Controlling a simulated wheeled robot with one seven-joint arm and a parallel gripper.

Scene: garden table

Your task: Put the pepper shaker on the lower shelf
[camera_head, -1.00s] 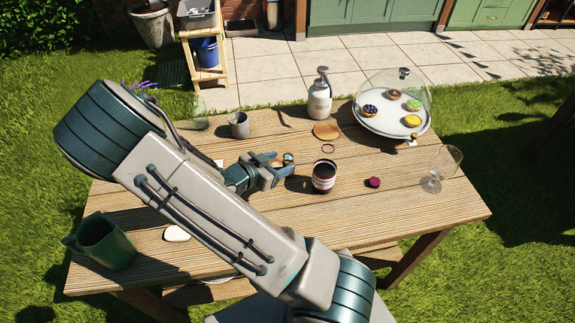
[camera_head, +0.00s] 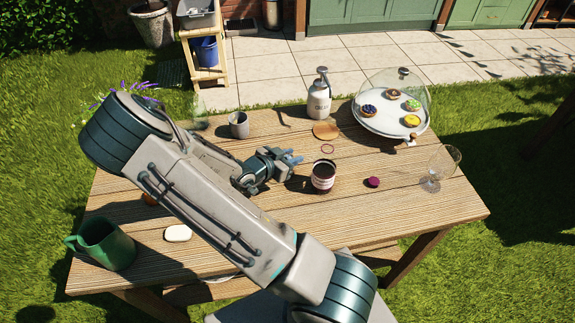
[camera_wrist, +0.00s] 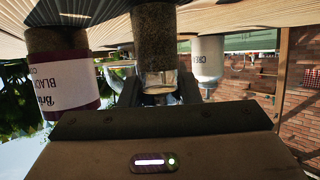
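The pepper shaker (camera_wrist: 155,35), a clear body full of dark grains with a shiny cap, shows in the upside-down wrist view straight ahead of my gripper. Its cap lies between my two dark fingers, with very little space at either side. I cannot tell whether the fingers press on it. In the head view my gripper (camera_head: 291,157) is over the middle of the table, left of the jam jar, and the shaker cannot be made out there. Whether the shaker touches the table is unclear. The lower shelf (camera_head: 215,293) shows only partly under the table's front edge.
The labelled jar (camera_head: 323,177) stands close to the right of my gripper. A pump bottle (camera_head: 319,97), grey mug (camera_head: 239,125), domed cake stand (camera_head: 370,122), wine glass (camera_head: 432,168), green pitcher (camera_head: 104,243) and white oval item (camera_head: 178,233) are also on the table (camera_head: 400,205).

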